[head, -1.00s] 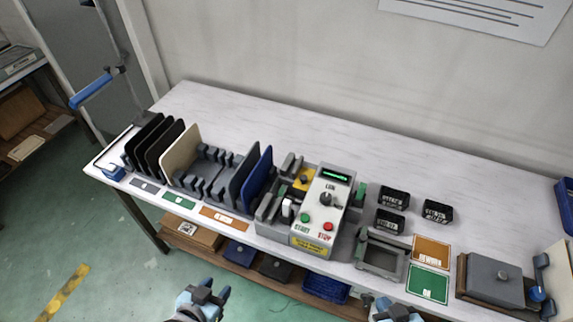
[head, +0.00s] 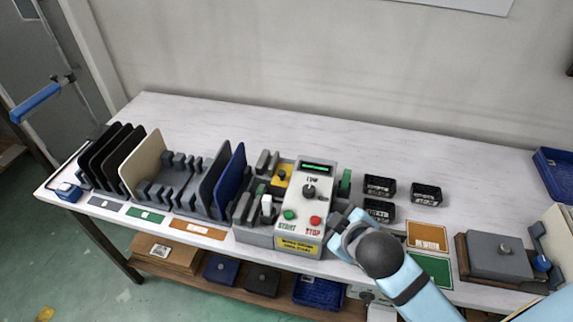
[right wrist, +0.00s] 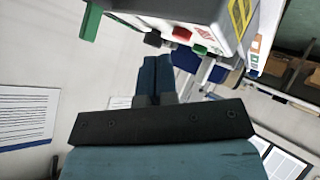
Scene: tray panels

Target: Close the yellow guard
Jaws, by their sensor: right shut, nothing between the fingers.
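The yellow guard (head: 281,175) is a small yellow piece with a dark knob, set in the grey fixture left of the control box; I cannot tell how far open it stands. The control box (head: 306,215) has a green START button (head: 290,215), a red STOP button (head: 316,221) and a dark knob. My right gripper (head: 340,230) is beside the box's lower right side, apart from the guard. My left gripper is out of view.
A rack with upright panels (head: 142,165) stands left of the fixture. A green tab (head: 345,181) sticks up at the box's right. Several black bins (head: 380,186) lie beyond it. A grey plate with a knob (head: 499,256) sits at the right. The table's back is clear.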

